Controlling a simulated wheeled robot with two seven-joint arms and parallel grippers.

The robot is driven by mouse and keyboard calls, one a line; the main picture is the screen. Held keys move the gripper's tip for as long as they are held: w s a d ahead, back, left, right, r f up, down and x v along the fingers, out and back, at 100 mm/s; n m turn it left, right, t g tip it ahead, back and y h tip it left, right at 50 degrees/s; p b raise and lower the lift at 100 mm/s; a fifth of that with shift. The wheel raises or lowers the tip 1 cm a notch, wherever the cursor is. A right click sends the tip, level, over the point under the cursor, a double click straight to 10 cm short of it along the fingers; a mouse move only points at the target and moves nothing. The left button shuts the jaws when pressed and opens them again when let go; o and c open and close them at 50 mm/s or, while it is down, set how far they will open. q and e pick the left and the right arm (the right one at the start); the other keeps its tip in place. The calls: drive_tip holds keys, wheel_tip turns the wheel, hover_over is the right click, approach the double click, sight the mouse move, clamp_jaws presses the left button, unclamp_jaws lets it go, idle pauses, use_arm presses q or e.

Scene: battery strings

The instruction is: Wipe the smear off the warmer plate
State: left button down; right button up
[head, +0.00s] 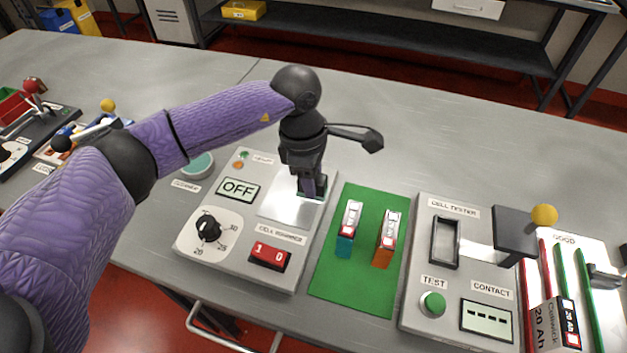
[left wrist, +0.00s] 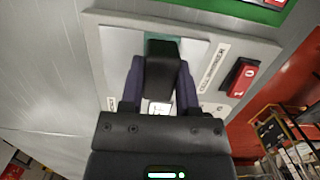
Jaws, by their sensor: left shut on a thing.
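The silver warmer plate (head: 281,208) is set in the top of the grey cell warmer (head: 218,268). My left gripper (head: 311,186) points down over the plate's right part. It is shut on a wiper, a black block (left wrist: 162,68) with a green underside (left wrist: 153,40), between its purple fingers in the left wrist view. The wiper is low at the plate; I cannot tell whether it touches. No smear can be made out; the gripper and wiper hide part of the plate. My right gripper is not in view.
The warmer has a display (head: 238,190) reading OFF, a dial (head: 208,228) and a red switch (head: 270,256). A green mat (head: 339,285) with two cells lies to its right, then a cell tester (head: 417,310). A teal round pad (head: 197,165) sits behind left. Bare table lies behind.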

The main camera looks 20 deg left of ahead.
use_arm(q)
drive_tip(key=shift+r, duration=0.65)
drive_tip(key=shift+r+p, duration=1.75)
drive_tip(key=shift+r, duration=0.45)
